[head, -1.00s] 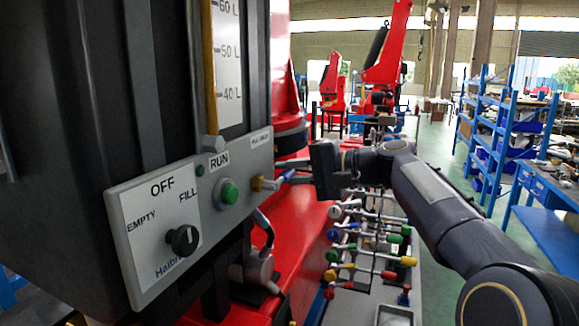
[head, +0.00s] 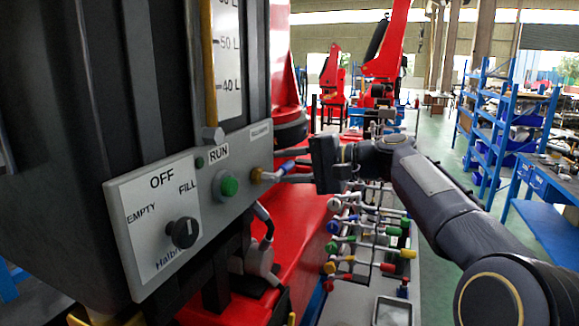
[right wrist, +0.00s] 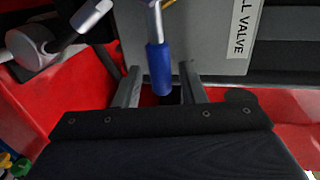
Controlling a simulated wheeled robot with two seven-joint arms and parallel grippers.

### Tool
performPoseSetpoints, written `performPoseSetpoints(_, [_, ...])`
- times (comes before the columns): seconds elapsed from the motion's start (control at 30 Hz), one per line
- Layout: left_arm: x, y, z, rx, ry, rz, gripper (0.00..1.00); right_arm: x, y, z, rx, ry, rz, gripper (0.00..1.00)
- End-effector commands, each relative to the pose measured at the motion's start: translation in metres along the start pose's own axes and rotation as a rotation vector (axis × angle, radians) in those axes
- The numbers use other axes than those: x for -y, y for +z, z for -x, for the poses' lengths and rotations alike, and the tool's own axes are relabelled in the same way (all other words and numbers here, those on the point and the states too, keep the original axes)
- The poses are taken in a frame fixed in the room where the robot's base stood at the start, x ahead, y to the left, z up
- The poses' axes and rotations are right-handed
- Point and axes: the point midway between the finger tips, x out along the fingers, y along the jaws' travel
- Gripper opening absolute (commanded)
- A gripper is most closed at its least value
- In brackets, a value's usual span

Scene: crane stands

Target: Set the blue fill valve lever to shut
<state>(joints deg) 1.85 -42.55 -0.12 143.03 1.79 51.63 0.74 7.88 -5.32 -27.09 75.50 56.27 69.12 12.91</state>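The blue fill valve lever (head: 287,167) sticks out from a brass fitting at the right end of the grey control panel (head: 206,207). In the right wrist view the blue sleeve (right wrist: 158,70) points down from its metal stem, between the two fingers. My right gripper (head: 293,166) is open, with one finger on each side of the lever; it also shows in the right wrist view (right wrist: 160,78). Gaps show beside the sleeve, and I see no clear contact. A "...L VALVE" label (right wrist: 242,25) is to the right. My left gripper is not in view.
A black selector knob (head: 183,232) and a green button (head: 229,186) are on the panel to the left. Several coloured levers (head: 352,245) stand below my right arm. A red crane body (head: 300,220) lies behind the panel.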

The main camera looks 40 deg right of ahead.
Motion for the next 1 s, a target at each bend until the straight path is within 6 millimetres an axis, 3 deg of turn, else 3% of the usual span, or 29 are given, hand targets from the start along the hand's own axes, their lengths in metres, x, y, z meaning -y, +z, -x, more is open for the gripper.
performPoseSetpoints(0.13, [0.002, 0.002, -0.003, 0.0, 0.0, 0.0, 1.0, -0.001, -0.001, 0.012, -0.003, -0.002, 0.002, 0.37])
performPoseSetpoints(0.5, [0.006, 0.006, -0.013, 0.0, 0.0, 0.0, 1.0, -0.001, -0.001, 0.07, -0.003, -0.001, 0.0, 0.37])
performPoseSetpoints(1.0, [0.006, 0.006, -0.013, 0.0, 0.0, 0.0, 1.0, 0.0, 0.0, 0.078, 0.0, 0.001, -0.001, 0.37])
